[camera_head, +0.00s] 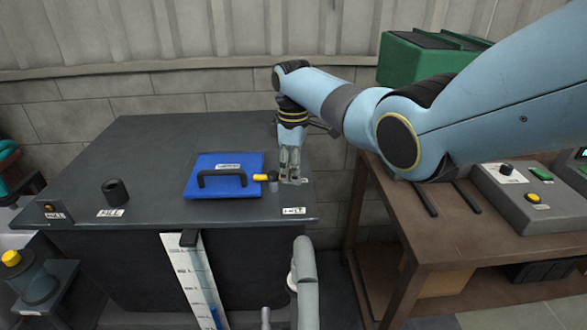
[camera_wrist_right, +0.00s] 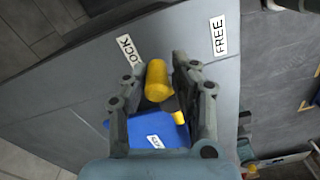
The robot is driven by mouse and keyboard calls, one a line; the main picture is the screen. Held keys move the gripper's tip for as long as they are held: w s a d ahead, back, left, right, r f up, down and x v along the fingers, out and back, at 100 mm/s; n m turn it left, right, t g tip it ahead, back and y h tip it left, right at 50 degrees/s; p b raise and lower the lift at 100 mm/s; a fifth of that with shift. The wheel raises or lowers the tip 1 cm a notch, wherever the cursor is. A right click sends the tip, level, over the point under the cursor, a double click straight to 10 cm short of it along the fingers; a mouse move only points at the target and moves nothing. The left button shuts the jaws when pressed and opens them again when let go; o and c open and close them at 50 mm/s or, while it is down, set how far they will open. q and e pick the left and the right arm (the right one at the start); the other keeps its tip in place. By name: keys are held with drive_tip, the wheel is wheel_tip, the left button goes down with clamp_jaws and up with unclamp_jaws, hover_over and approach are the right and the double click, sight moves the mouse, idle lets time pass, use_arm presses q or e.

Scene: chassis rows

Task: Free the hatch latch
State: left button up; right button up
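The blue hatch (camera_head: 205,187) lies shut on the dark tank top, with a dark handle and a white label; part of it shows in the right wrist view (camera_wrist_right: 143,128). The latch has a yellow grip (camera_head: 261,177) at the hatch's right edge, pointing left over it. My right gripper (camera_head: 291,180) points down just right of the latch. In the right wrist view, its fingers (camera_wrist_right: 158,75) are apart, with a yellow cylinder (camera_wrist_right: 157,80) between them. A gap shows on the cylinder's right; contact on its left is unclear.
LOCK (camera_wrist_right: 130,50) and FREE (camera_wrist_right: 218,35) labels lie beyond the fingers. A dark filler cap (camera_head: 116,191) stands left of the hatch. A white gauge strip (camera_head: 193,278) runs down the front. A control box (camera_head: 530,198) sits on the brown table at right.

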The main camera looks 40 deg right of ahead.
drive_tip(key=shift+w+d+r, duration=0.1)
clamp_jaws()
